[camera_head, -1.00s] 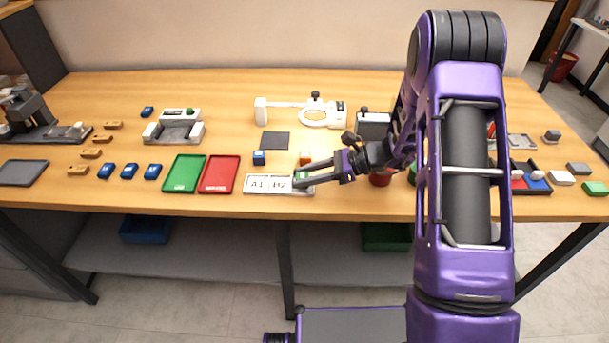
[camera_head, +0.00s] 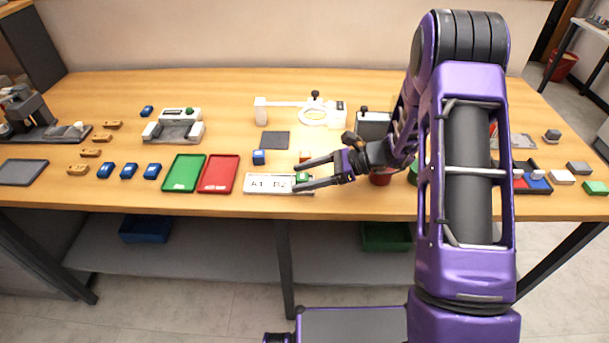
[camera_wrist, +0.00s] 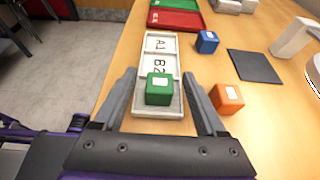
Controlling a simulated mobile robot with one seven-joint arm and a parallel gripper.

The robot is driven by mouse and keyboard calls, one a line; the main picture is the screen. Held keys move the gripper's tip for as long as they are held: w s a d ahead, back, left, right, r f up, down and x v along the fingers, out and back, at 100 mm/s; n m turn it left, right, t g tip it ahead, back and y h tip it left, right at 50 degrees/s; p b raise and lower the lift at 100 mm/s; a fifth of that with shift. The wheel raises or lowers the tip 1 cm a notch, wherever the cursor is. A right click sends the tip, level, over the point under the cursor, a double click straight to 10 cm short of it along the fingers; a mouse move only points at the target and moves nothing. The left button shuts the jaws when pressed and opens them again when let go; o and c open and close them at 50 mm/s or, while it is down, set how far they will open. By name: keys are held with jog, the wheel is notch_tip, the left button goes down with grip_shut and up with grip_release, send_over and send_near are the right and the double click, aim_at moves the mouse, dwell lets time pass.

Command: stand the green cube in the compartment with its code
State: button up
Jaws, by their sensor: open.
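The green cube (camera_wrist: 159,89) has a white label on top, too small to read. It stands in the end compartment of the white tray (camera_wrist: 139,126), beside the compartment marked B2; A1 lies farther along. Any code in the cube's own compartment is hidden. In the head view the cube (camera_head: 302,177) is at the right end of the tray (camera_head: 248,190). My gripper (camera_wrist: 159,76) is open, one finger on each side of the cube with gaps between. In the head view my gripper (camera_head: 296,178) is low over the tray's right end.
An orange cube (camera_wrist: 227,98) is just right of my right finger in the wrist view. A blue cube (camera_wrist: 207,42) and a dark mat (camera_wrist: 254,66) lie beyond. Red (camera_head: 219,174) and green (camera_head: 184,173) trays are left of the white tray. The table's front edge is close.

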jog(key=v, duration=1.7)
jog(key=shift+d, duration=0.25)
jog(key=shift+a+r, duration=0.1)
